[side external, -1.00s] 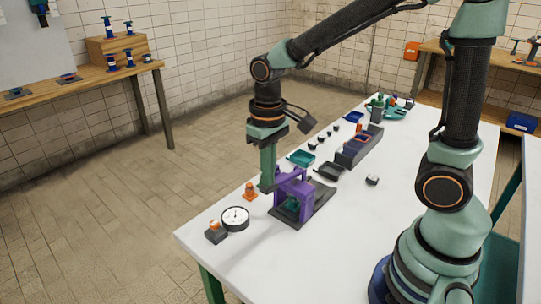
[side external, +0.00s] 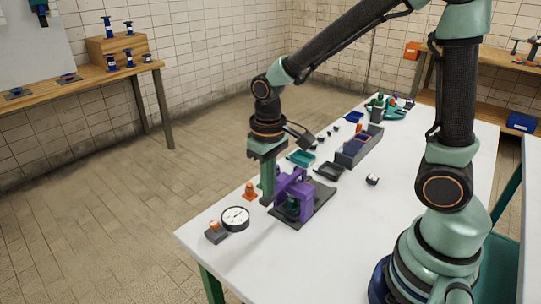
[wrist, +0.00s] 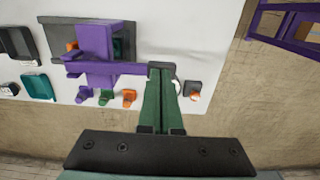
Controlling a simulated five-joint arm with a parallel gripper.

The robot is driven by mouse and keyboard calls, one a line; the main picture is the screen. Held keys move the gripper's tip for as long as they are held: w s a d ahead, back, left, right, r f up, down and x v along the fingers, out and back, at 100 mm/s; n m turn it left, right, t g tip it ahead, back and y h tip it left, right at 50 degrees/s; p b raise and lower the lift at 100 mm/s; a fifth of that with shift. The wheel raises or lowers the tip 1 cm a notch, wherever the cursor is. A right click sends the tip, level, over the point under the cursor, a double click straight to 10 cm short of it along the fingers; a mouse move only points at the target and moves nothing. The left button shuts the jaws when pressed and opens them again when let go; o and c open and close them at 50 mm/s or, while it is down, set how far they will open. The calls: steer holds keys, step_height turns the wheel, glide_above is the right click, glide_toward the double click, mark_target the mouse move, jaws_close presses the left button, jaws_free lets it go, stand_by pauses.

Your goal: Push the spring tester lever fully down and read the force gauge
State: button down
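The spring tester is a purple frame (side external: 306,199) on a dark base plate near the table's front left; it also shows in the wrist view (wrist: 97,42). Its purple lever (wrist: 122,68) reaches sideways from the frame to my fingertips. My gripper (side external: 267,203) points down at the lever's outer end, its green fingers together and nothing seen between them. The fingertips (wrist: 160,68) meet the lever end in the wrist view; whether the lever is at its stop I cannot tell. The round white force gauge (side external: 235,218) lies beside the tester; its needle is too small to read.
A small orange cone-shaped part (side external: 250,191) stands close to my gripper at the table edge. A dark block with an orange top (side external: 216,231) sits left of the gauge. A teal tray (side external: 301,158) and dark tray (side external: 328,170) lie behind the tester. The front table corner is clear.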

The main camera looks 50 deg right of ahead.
steer(key=shift+f, duration=1.3)
step_height(320, 180, up, 12)
stand_by(1.3)
